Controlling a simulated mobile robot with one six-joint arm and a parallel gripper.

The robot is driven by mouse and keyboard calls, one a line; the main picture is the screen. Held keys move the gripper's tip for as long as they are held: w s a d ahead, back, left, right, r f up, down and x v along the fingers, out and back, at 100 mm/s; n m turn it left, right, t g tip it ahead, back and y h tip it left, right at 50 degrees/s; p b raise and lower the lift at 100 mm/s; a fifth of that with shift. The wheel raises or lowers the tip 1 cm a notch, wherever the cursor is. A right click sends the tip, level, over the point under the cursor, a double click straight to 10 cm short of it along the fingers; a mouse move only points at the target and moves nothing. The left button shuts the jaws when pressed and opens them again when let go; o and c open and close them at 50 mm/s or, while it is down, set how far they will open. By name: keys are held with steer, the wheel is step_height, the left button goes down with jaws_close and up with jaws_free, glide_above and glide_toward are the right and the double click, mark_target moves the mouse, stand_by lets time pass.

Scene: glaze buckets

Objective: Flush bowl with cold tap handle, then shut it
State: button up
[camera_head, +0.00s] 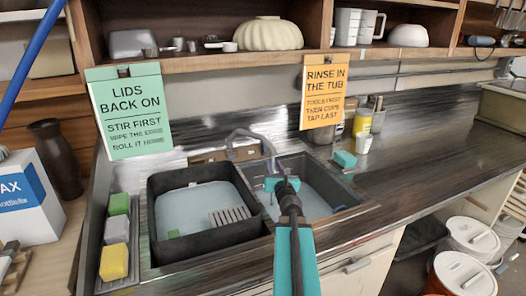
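A grey curved tap (246,135) arches over the two basins at the back of the counter. My gripper (282,183) is over the right sink bowl (322,187), near the tap's spout; its fingers are small and partly hidden by my teal arm, so I cannot tell if they are open or touch anything. The right bowl has a pale blue-grey inside; I cannot make out running water. No cold tap handle can be told apart; the tap's base is partly hidden behind my wrist.
A black tub (161,242) with a pale inside stands left of the sink bowl. Sponges sit in a tray (135,277) at its left. Signs (131,115) (324,92) hang from the shelf. The counter (430,150) to the right is mostly clear.

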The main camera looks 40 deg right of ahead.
mark_target(265, 149)
steer(key=shift+w, duration=0.25)
steer(key=shift+p+x, duration=1.05)
steer(key=shift+x, duration=5.65)
jaws_close()
